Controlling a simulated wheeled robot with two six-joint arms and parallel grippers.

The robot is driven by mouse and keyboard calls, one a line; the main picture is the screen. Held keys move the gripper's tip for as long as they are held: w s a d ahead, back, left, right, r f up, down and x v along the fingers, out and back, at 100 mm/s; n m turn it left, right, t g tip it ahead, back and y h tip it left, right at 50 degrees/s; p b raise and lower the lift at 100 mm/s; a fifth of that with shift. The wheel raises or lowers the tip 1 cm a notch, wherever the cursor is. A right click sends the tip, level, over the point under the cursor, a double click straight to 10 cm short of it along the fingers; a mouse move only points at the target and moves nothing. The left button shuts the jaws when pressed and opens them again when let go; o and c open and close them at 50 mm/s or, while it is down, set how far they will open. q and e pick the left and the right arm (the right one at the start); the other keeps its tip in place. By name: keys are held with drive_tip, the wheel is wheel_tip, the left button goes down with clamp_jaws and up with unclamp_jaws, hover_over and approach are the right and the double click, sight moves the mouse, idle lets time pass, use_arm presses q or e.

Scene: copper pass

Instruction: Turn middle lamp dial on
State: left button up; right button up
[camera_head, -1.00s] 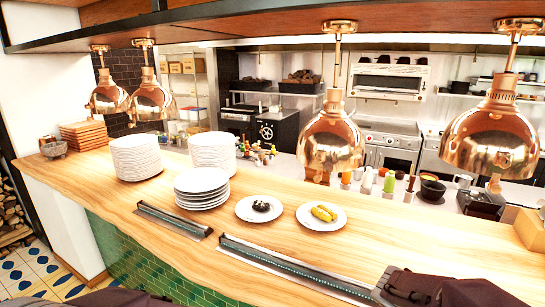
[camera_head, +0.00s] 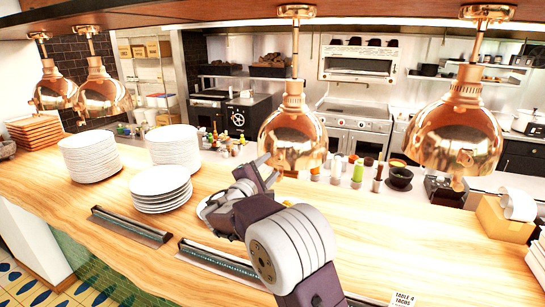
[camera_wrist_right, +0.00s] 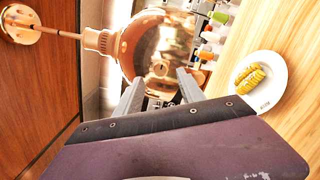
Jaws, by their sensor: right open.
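The copper heat lamp (camera_head: 293,140) in the middle hangs from the shelf above the wooden counter. In the right wrist view its copper shade (camera_wrist_right: 132,50) fills the upper middle, and a small round dial-like part (camera_wrist_right: 160,69) shows on it. My right gripper (camera_head: 266,172) is just below and left of this lamp's rim in the head view. In the wrist view the right gripper's two grey fingers (camera_wrist_right: 160,90) are apart and empty, pointing at the lamp. I cannot tell whether they touch it. My left gripper is out of view.
Another copper lamp (camera_head: 452,140) hangs to the right, and two hang at the far left. Plate stacks (camera_head: 160,188) stand on the counter (camera_head: 400,235) at left. A plate with yellow food (camera_wrist_right: 275,85) lies below the lamp. Bottles (camera_head: 358,172) stand behind.

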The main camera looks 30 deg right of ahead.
sight(277, 159)
drive_tip(key=p+x, duration=0.1)
drive_tip(key=x, duration=0.3)
drive_tip(key=shift+w+d+r+p, duration=0.1)
drive_tip(key=shift+w+d+p, duration=0.15)
drive_tip(key=shift+d+p, duration=0.1)
drive_tip(key=shift+d, duration=0.15)
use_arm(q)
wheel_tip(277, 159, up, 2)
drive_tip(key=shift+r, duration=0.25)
use_arm(e)
drive_tip(key=shift+w, duration=0.1)
clamp_jaws()
